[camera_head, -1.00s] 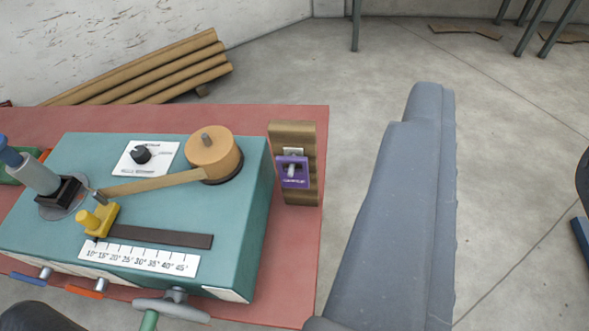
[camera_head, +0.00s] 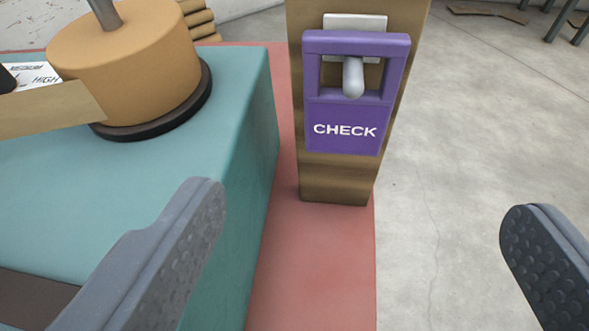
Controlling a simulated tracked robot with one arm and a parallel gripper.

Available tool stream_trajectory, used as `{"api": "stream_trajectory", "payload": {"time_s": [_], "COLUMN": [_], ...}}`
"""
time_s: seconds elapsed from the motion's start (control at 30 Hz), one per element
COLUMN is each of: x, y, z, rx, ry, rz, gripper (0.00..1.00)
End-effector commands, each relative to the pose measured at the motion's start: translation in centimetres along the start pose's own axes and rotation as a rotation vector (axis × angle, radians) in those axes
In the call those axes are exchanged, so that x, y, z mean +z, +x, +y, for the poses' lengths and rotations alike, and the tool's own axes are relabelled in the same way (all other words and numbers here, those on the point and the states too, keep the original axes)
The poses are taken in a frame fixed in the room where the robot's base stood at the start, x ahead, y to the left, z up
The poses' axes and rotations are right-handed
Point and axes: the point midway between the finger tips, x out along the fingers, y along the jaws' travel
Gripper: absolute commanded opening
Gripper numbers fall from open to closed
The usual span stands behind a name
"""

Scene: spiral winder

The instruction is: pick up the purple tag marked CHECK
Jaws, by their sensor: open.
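The purple tag (camera_head: 343,128) marked CHECK hangs upright on a grey peg (camera_head: 352,77) that passes through its upper opening. The peg sticks out of a wooden post (camera_head: 335,187), with a pale plate behind it. My gripper (camera_head: 365,228) is open and empty, one grey finger at the lower left and one at the lower right. The fingers do not appear to touch the tag.
The teal machine box (camera_head: 100,180) stands close on the left, partly behind my left finger. A tan drum (camera_head: 130,65) with a tan strip sits on top of it. Open concrete floor (camera_head: 480,150) lies to the right.

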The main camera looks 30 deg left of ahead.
Motion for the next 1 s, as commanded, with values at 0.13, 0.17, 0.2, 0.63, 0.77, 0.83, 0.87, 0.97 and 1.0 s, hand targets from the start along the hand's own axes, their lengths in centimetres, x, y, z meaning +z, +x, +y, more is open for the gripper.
{"api": "stream_trajectory", "payload": {"time_s": [0.13,0.17,0.2,0.63,0.77,0.83,0.87,0.97,1.0], "x": [0.5,0.5,0.5,0.6,0.7,0.6,0.6,0.6,0.6], "y": [0.7,0.9,1.3,6.5,7.9,8.4,8.6,8.8,8.9], "z": [-0.2,-0.1,-0.1,-0.1,-0.1,-0.1,-0.1,-0.1,-0.1], "rx": [-0.002,-0.002,-0.002,-0.001,-0.001,-0.001,-0.001,-0.001,-0.001], "ry": [-0.002,-0.001,-0.001,-0.001,-0.001,-0.001,-0.001,-0.001,-0.001], "rz": [-0.004,-0.005,-0.005,-0.004,-0.006,-0.005,-0.005,-0.003,-0.004], "gripper": [0.82,0.82,0.82,0.82,0.82,0.82,0.82,0.82,0.82]}}
